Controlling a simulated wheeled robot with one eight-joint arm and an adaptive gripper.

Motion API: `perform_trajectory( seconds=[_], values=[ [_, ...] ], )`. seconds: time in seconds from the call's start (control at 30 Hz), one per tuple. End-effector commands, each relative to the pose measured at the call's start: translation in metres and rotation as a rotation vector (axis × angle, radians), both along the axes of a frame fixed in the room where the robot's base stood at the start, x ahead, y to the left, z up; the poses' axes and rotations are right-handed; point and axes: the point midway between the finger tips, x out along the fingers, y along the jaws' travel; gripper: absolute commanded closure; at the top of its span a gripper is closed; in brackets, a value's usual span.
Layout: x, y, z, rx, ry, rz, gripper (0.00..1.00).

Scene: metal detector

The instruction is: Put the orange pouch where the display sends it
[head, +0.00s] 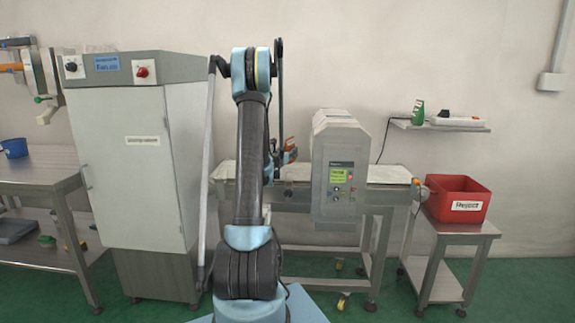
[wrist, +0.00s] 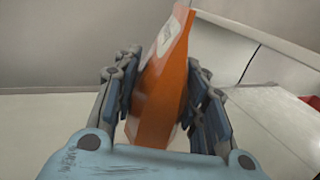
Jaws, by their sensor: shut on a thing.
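The orange pouch (wrist: 165,95), with a pale label, stands tilted between the fingers of my gripper (wrist: 163,78) in the wrist view. The fingers are shut on its two sides. In the head view my gripper (head: 284,153) is partly hidden behind my arm, over the left part of the conveyor, and a little orange of the pouch (head: 290,143) shows there. The metal detector (head: 328,200) stands on the conveyor to the right of my gripper. Its display (head: 338,174) is lit green; its text is too small to read. A red bin (head: 456,193) labelled "Reject" sits beyond the conveyor's right end.
The conveyor (head: 388,173) runs out on both sides of the detector. The bin stands on a small steel table (head: 480,230). A tall grey cabinet (head: 128,165) stands left of my arm. A steel table (head: 35,180) with a blue container (head: 14,148) is at far left.

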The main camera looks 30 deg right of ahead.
Motion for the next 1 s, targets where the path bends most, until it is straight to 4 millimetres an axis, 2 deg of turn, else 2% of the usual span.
perform_trajectory(
  seconds=[0.27, 0.53, 0.9, 0.93, 1.0],
  values=[
    [0.0, 0.0, -0.014, 0.0, 0.0, 0.0, 0.94],
    [0.0, 0.0, -0.043, 0.0, 0.0, 0.001, 0.94],
    [0.0, 0.001, -0.047, 0.0, 0.0, 0.001, 0.94],
    [0.0, 0.001, -0.047, 0.0, 0.0, 0.001, 0.59],
    [0.0, 0.001, -0.047, 0.0, 0.0, 0.001, 0.43]
  ],
)
